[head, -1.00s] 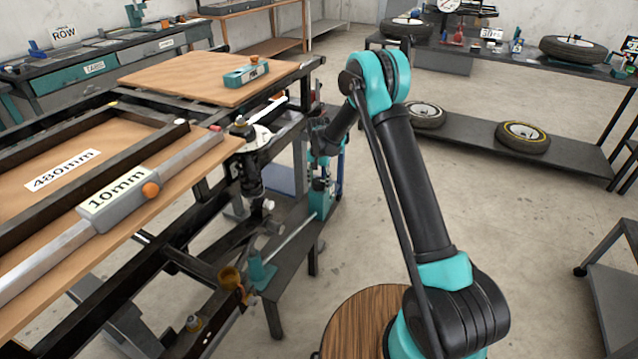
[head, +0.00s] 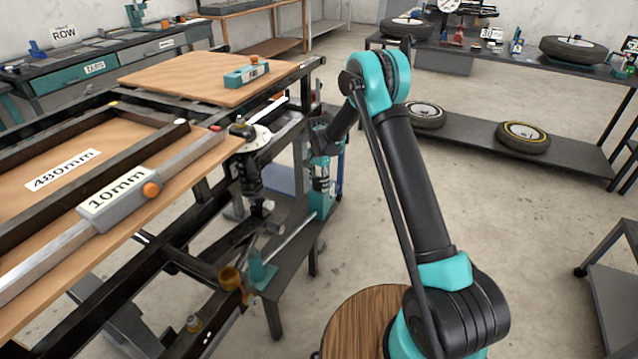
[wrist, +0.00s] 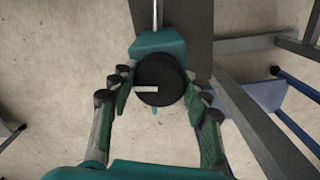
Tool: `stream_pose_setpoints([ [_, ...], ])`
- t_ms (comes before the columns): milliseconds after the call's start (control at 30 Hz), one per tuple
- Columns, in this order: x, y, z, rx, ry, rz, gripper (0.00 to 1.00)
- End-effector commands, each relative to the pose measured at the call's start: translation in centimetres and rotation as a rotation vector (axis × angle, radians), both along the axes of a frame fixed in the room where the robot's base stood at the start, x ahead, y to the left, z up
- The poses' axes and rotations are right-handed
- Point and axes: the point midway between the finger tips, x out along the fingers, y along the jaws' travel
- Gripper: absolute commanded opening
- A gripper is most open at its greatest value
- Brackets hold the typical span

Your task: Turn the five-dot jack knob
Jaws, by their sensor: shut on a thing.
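The jack knob (wrist: 158,72) is a round black disc with a short white mark, seen from above in the wrist view. My gripper (wrist: 160,88) has one finger on each side of it, and the green pads are closed on its rim. The teal jack body (wrist: 158,43) shows beyond the knob. In the head view my gripper (head: 321,172) points down over the teal jack (head: 320,204) at the end of a dark bench. There the knob is hidden by my gripper, and no five dots can be made out in either view.
A dark steel frame (head: 205,268) with a suspension strut (head: 251,178) stands left of the jack. A metal rod (head: 292,240) runs from the jack to a second teal bracket (head: 261,270) on the bench. Open floor (head: 510,220) lies to the right.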

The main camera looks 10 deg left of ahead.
Motion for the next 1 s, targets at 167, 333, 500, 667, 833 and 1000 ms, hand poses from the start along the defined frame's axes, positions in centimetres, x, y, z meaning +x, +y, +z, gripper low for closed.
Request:
stream_pose_setpoints([
  [167, 0.0, 0.0, 0.0, 0.000, -0.001, 0.001, 0.18],
  [333, 0.0, 0.0, 0.0, 0.001, -0.001, 0.001, 0.62],
  [500, 0.0, 0.0, 0.0, 0.001, -0.001, 0.001, 0.68],
  [667, 0.0, 0.0, 0.0, 0.000, 0.000, 0.002, 0.68],
  [833, 0.0, 0.0, 1.2, 0.000, 0.000, 0.002, 0.68],
  [1000, 0.0, 0.0, 4.2, 0.000, 0.000, 0.002, 0.68],
])
